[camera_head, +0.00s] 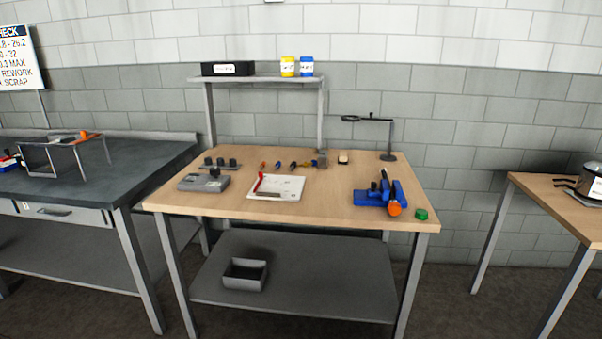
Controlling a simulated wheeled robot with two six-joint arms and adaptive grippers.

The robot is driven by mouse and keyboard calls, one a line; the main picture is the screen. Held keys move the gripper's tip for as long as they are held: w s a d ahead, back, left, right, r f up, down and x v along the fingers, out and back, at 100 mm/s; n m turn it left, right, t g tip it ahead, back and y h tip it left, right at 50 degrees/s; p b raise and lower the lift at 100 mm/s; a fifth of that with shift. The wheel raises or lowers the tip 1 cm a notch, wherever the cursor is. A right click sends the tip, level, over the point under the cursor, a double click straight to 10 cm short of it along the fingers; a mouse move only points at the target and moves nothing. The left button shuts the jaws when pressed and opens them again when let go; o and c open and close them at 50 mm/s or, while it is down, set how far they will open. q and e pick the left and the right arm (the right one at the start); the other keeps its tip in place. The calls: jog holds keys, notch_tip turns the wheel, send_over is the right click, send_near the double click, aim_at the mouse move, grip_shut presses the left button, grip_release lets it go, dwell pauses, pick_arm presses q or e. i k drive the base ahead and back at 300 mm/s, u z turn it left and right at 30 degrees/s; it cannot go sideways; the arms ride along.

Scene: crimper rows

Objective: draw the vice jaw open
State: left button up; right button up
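A blue vice (372,197) stands near the right front of the wooden workbench (330,208). An orange round knob (394,209) shows at its front. A dark upright piece (385,180) shows at the vice's jaws. From this distance I cannot tell how wide the gap between the jaws is. Neither of my grippers is in view.
A green button (421,214) sits right of the vice. A magnifier stand (389,145), grey device (204,181), white board with a red pen (276,187) and several small tools are on the bench. An open bin (245,274) stands on the lower shelf. Tables flank the bench.

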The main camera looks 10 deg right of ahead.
aim_at(384, 191)
jog(key=u, duration=0.5)
jog(key=i, duration=1.65)
jog(key=z, duration=0.8)
